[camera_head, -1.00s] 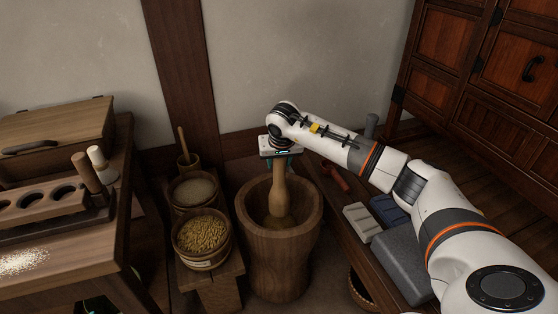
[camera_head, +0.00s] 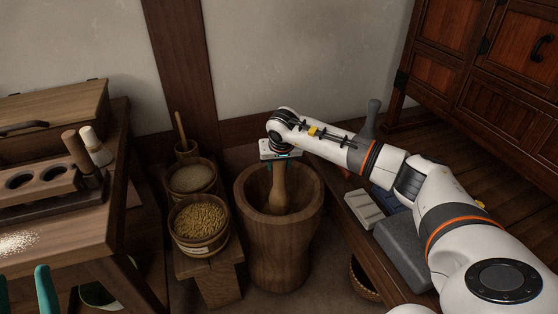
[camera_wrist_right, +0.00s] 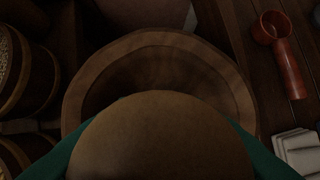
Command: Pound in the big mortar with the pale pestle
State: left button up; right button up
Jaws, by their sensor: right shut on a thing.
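The big mortar (camera_head: 278,245) is a deep wooden tub standing on the floor in the middle of the head view. The pale pestle (camera_head: 279,188) stands nearly upright, its lower end down inside the mortar. My right gripper (camera_head: 280,162) is shut on the upper part of the pestle, just above the mortar's rim. In the right wrist view the pestle (camera_wrist_right: 160,140) fills the near middle between green fingers, with the mortar's rim (camera_wrist_right: 165,40) behind it. The mortar's bottom is hidden. Green fingertips of my left gripper (camera_head: 45,290) show at the lower left edge.
Left of the mortar, a bowl of grain (camera_head: 200,222) and a second tub (camera_head: 192,178) stand on a low bench. A wooden table (camera_head: 60,235) is at the left. A low shelf at the right holds a pale block (camera_head: 364,208) and a grey stone slab (camera_head: 402,245).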

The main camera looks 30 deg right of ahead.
jog(key=shift+f+b, duration=0.3)
jog(key=shift+f, duration=0.1)
jog(key=shift+r, duration=0.1)
jog(key=shift+r+p, duration=0.85)
notch_tip(320, 180, up, 2)
jog(key=shift+r+p, duration=0.25)
jog(key=shift+p, duration=0.7)
jog(key=shift+r+p, duration=0.7)
jog(key=shift+r, duration=0.25)
jog(key=shift+r+p, duration=0.65)
jog(key=shift+r, duration=0.15)
pick_arm(q)
jog(key=s+a+f+g+y, duration=0.1)
jog(key=f+g+y, duration=0.1)
jog(key=f+g, duration=0.5)
jog(key=a+f+g+y, duration=0.2)
jog(key=f+g, duration=0.5)
jog(key=f, duration=0.4)
jog(key=shift+s+a+f+n+g+y, duration=0.25)
jog(key=shift+s+f+n+g+y, duration=0.05)
jog(key=shift+s+g+y, duration=0.1)
